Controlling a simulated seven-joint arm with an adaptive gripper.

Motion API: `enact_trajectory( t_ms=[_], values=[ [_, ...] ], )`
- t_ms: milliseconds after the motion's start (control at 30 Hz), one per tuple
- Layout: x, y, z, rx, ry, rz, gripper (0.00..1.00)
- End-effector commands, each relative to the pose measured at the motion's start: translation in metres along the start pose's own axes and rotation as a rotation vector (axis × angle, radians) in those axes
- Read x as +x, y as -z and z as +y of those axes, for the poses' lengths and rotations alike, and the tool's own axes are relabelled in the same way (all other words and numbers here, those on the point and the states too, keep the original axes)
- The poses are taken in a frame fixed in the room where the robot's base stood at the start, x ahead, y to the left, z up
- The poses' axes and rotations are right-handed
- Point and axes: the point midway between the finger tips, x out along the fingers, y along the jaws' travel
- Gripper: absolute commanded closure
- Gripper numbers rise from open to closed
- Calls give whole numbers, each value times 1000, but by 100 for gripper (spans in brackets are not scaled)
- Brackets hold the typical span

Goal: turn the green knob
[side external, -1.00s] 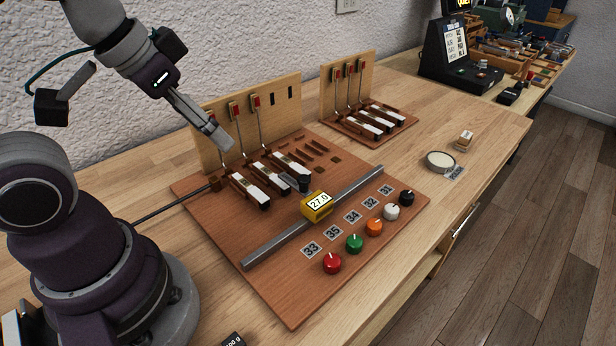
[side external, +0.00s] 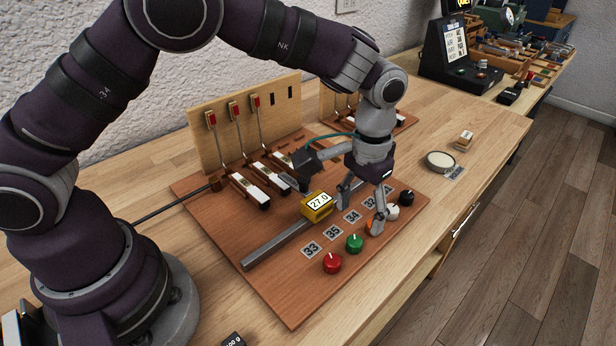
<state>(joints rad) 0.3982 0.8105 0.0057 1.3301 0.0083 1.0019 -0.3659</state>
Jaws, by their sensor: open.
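Whether a fingertip touches the orange knob I cannot tell.
A yellow block reading 27.0 (side external: 316,206) sits on the metal rail (side external: 280,243). White (side external: 392,212) and black (side external: 406,197) knobs continue the row. Number tags lie beside the knobs.

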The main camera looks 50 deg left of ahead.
Motion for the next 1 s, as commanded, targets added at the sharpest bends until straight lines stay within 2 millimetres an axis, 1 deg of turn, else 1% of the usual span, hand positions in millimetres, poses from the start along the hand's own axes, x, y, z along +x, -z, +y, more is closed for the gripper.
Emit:
enact_trajectory(
  t_ms=[33,100,233,300,400,600,1000],
  values=[
    [13,-2,0,1,2,-7,46],
    [29,-1,0,1,2,-6,46],
    [51,-1,0,0,1,-3,46],
    [58,-1,-1,0,1,-2,46],
    [62,0,0,0,0,1,46],
    [62,0,0,0,0,1,46],
    [62,0,0,0,0,1,98]
  ],
)
